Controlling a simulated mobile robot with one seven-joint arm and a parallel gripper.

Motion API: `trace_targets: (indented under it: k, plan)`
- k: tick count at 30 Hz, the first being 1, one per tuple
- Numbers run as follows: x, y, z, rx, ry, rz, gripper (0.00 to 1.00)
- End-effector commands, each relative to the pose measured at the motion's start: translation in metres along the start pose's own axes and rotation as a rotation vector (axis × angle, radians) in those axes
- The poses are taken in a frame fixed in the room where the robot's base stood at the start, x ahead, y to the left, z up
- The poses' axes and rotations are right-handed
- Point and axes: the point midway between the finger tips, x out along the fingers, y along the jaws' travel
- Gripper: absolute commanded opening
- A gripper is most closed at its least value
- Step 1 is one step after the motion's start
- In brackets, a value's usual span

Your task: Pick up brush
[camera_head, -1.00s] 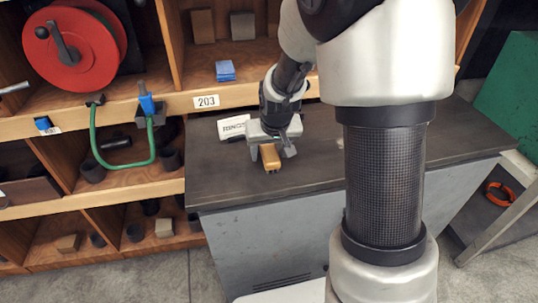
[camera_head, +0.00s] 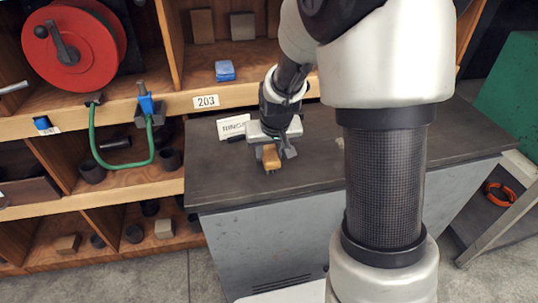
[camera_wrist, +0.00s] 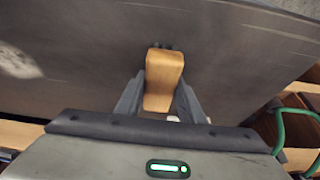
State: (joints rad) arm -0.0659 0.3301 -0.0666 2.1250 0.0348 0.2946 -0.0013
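The brush (camera_head: 271,157) shows as a small wooden block with a dark end, above the dark worktop near its front left part. In the wrist view the brush (camera_wrist: 163,80) lies between the two grey fingers, with small dark bits at its far end. My gripper (camera_head: 273,150) is shut on the brush, one finger against each side. It also shows in the wrist view (camera_wrist: 160,92). The bristles are mostly hidden, and the gap below the brush is hard to judge.
Wooden shelves stand behind and left, with a red reel (camera_head: 75,42), a green hose (camera_head: 93,150) and a blue block (camera_head: 225,70). The worktop's front left is clear.

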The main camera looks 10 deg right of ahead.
Motion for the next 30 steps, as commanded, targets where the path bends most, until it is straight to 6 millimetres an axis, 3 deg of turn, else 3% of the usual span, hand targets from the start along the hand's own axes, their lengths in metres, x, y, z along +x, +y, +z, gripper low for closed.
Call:
trace_targets:
  k: [1,4,14,24,30]
  plan:
    - [0.0,0.0,0.0,0.0,0.0,0.0,0.26]
    - [0.0,0.0,0.0,0.0,0.0,0.0,0.1]
    - [-0.01,0.0,-0.004,0.0,0.001,0.0,0.1]
    - [-0.07,0.0,-0.03,0.0,0.005,-0.001,0.1]
    - [-0.093,0.0,-0.039,0.0,0.003,0.0,0.1]
